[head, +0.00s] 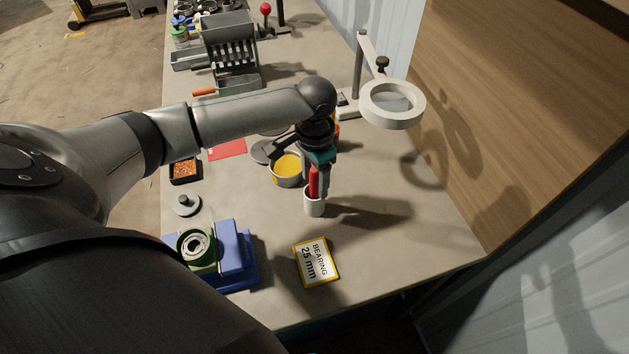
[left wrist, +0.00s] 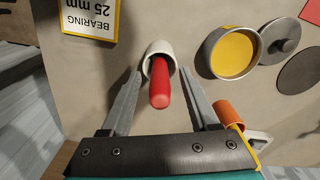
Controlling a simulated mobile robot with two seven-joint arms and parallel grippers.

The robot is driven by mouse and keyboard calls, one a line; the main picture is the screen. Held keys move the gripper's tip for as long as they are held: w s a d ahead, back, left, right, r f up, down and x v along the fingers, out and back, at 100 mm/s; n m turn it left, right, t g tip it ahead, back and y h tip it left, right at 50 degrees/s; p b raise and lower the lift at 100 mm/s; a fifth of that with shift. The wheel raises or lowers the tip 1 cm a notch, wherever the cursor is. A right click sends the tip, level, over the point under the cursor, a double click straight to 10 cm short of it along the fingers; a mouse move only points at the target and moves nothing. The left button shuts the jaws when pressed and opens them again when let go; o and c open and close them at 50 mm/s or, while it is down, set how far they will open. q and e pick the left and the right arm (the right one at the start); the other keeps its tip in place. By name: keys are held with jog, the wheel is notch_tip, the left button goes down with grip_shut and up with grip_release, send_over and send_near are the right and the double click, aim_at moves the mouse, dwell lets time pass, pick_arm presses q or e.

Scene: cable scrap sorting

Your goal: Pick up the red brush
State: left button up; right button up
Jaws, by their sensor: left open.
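The red brush (head: 314,182) stands in a small white cup (head: 313,207) on the bench. In the left wrist view the red brush (left wrist: 160,84) points towards the camera out of the white cup (left wrist: 158,48), and its lower end is hidden in the cup. My left gripper (head: 316,180) is above the cup. In the left wrist view my left gripper (left wrist: 161,85) is open, with one finger on each side of the red handle and a gap on both sides. My right gripper is not in view.
A grey tin with yellow contents (head: 286,169) stands close to the cup. A sign reading BEARING 25 mm (head: 316,262) lies near the front, beside a blue vise-like fixture (head: 237,256). A ring lamp (head: 392,104) stands at the right. An orange-topped item (left wrist: 228,114) is near one finger.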

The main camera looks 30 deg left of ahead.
pick_arm(q)
grip_shut()
dwell(0.5)
